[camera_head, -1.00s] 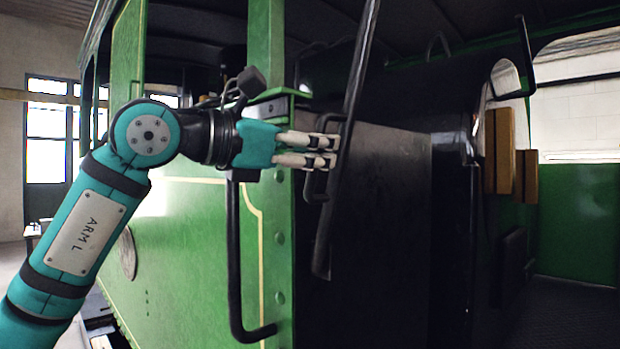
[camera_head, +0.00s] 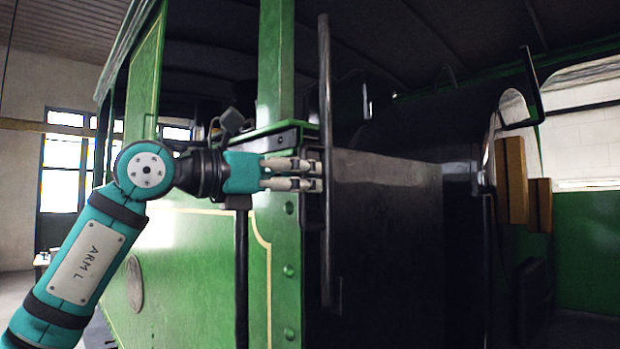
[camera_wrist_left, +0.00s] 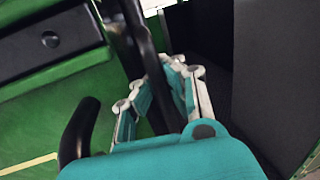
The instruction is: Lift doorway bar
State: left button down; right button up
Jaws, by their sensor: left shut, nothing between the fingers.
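The doorway bar (camera_head: 327,235) is a long dark bar standing almost upright beside the green doorway post in the head view. My left gripper (camera_head: 316,175) is level with the bar's middle, with its pale fingertips right at the bar's left side. The fingers look close together, with nothing gripped. In the left wrist view, the dark bar (camera_wrist_left: 140,38) runs down toward the space by my left gripper's fingers (camera_wrist_left: 172,78). Whether the fingertips touch the bar I cannot tell. My right gripper is not in view.
The green tram side panel (camera_head: 195,265) and post (camera_head: 276,65) stand close to my left arm. A dark handrail (camera_head: 242,275) hangs below the wrist; it also shows in the wrist view (camera_wrist_left: 78,130). A large dark box-like body (camera_head: 385,240) fills the space right of the bar.

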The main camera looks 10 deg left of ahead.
pick_arm(q)
jog(key=shift+w+f, duration=0.1)
jog(key=shift+f, duration=0.15)
jog(key=c, duration=1.9)
grip_release()
jog(key=shift+a, duration=0.15)
jog(key=o, duration=0.6)
jog(key=shift+s+a+r, duration=0.15)
jog(key=shift+s+a, duration=0.05)
jog(key=shift+a, duration=0.2)
jog(key=shift+c, duration=0.2)
jog(key=shift+d, duration=0.2)
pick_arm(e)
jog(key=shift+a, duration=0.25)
pick_arm(q)
jog(key=shift+a, duration=0.1)
jog(key=v, duration=0.8)
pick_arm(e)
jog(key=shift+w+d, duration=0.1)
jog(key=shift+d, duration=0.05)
